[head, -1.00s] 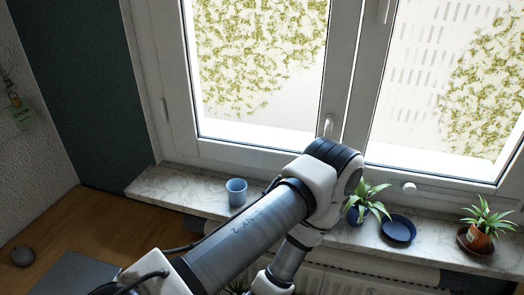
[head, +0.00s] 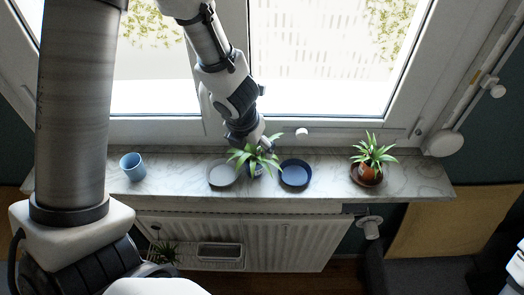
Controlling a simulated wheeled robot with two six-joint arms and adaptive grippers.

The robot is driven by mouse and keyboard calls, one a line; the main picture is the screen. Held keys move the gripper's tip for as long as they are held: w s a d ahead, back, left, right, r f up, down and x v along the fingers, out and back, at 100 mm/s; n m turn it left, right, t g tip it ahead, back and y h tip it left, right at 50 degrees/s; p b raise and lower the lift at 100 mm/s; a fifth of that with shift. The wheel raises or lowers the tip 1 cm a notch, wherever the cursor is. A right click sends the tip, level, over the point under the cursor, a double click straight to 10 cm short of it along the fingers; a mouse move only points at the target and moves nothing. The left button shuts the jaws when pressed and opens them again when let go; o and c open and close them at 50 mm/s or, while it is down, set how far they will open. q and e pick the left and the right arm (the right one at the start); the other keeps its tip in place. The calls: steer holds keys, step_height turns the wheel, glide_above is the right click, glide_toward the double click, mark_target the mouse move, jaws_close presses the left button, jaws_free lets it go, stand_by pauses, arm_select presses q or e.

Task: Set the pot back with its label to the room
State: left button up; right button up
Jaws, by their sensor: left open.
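A blue pot (head: 256,170) with a spiky green plant (head: 254,157) stands on the marble windowsill, between a pale grey saucer (head: 222,174) and an empty dark blue saucer (head: 294,173). Leaves cover much of the pot, and I cannot make out a label on it. My left gripper (head: 266,147) is open and comes down from behind at the plant's upper leaves. Its fingers are small and partly lost among the leaves, so I cannot tell whether they touch the pot. My right gripper is not in view.
A terracotta pot (head: 366,171) with a similar plant stands in a brown saucer at the right. A light blue cup (head: 132,166) stands at the left of the sill (head: 430,186). The window is close behind; a radiator (head: 290,240) is below. A white window knob (head: 302,133) is near the gripper.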

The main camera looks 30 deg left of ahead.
mark_target(254, 160)
arm_select(q)
steer(key=b+x, duration=0.1)
steer(key=x, duration=0.2)
steer(key=b+x, duration=0.2)
steer(key=x, duration=0.1)
steer(key=shift+s+f, duration=0.15)
steer(key=shift+f, duration=0.15)
steer(key=shift+w+f+b, duration=0.2)
steer(key=shift+f+b, duration=0.1)
steer(key=shift+s+r, duration=0.1)
steer(key=shift+r, duration=0.05)
steer(key=shift+s, duration=0.1)
steer(key=c, duration=1.6)
